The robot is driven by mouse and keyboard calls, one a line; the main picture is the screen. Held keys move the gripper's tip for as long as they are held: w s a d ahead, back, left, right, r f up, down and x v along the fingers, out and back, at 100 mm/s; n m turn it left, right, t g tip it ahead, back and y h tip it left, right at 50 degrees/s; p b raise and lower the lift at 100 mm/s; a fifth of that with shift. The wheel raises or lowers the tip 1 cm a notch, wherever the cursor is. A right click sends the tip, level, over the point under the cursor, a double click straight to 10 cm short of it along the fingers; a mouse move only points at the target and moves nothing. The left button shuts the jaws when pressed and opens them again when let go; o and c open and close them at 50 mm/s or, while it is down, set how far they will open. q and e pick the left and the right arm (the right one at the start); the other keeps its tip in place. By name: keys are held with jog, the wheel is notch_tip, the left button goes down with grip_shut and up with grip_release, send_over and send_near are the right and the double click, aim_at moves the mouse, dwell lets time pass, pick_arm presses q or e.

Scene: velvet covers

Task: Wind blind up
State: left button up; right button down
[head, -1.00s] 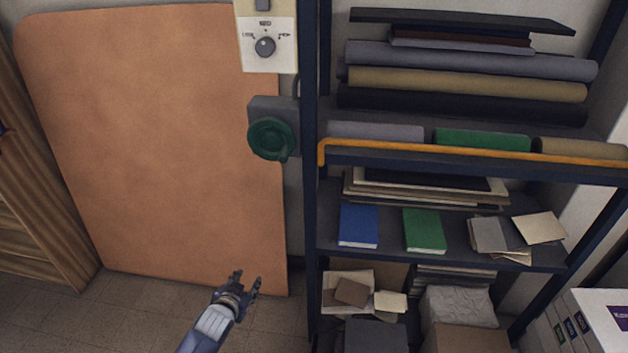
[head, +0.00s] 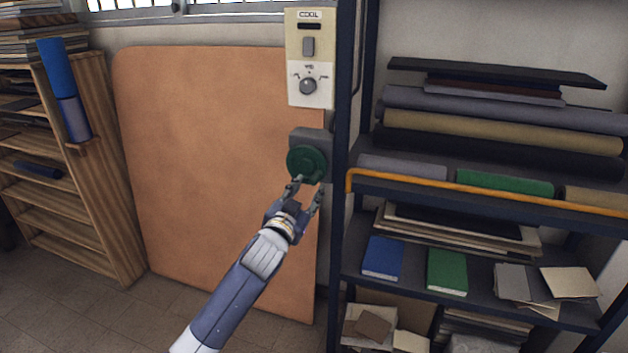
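A round green hand wheel (head: 306,160) sits on a dark grey box (head: 311,136) on the wall, left of the shelf post. My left gripper (head: 311,185) reaches up from below, its two fingers apart at the wheel's lower edge. Nothing shows held between them. I cannot tell whether the fingertips touch the wheel. The wheel's small grip, at its lower right earlier, does not show clearly now. A strip of window (head: 235,8) shows at the top edge, but I cannot make out the blind. My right gripper is not in view.
A white control panel (head: 311,90) with a knob is above the wheel. A large orange-brown board (head: 210,150) leans behind my arm. A dark metal shelf (head: 338,250) with rolls and books stands close on the right. A wooden rack (head: 120,170) stands left.

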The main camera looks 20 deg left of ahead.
aim_at(312, 183)
pick_arm(q)
jog(key=shift+w+d+p, duration=0.1)
jog(key=shift+w+p, duration=0.3)
jog(key=shift+w, duration=2.5)
jog(key=shift+c, duration=0.4)
grip_shut()
